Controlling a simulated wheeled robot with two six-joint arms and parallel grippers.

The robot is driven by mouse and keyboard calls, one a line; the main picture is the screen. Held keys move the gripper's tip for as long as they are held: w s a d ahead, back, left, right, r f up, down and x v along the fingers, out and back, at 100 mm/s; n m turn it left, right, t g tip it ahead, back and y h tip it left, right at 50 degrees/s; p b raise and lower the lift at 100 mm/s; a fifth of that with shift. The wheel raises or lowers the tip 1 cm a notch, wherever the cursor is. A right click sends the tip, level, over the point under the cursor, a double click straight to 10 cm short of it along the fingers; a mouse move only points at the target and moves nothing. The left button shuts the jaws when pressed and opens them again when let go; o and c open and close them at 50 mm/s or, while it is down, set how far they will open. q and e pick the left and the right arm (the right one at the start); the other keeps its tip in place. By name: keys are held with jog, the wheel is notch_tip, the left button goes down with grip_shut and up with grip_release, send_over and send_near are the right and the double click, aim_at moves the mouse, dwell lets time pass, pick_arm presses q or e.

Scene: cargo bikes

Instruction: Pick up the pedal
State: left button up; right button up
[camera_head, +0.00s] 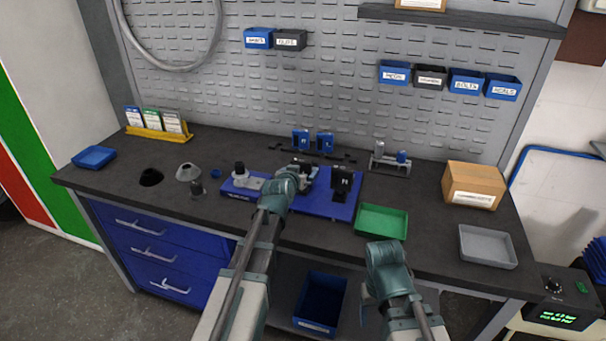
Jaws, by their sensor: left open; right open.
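I cannot tell for sure which part is the pedal. A blue fixture board (318,207) lies on the dark workbench, with a pale grey block (246,183) on its left and an upright black block with white marks (341,183) on its right. Small dark and metallic parts (304,171) sit between them, partly hidden by my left gripper. My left gripper (292,180) is over the middle of the board, open; its fingertips are hard to make out. My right gripper (385,262) is open in front of the bench's front edge, apart from the parts.
A green tray (381,221), a grey tray (488,246) and a cardboard box (474,185) stand on the right.

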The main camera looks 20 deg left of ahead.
pick_arm(q)
jog(key=shift+s+r, duration=0.1)
jog(key=shift+c, duration=0.2)
jog(key=c, duration=1.3)
jog(key=shift+o, duration=0.2)
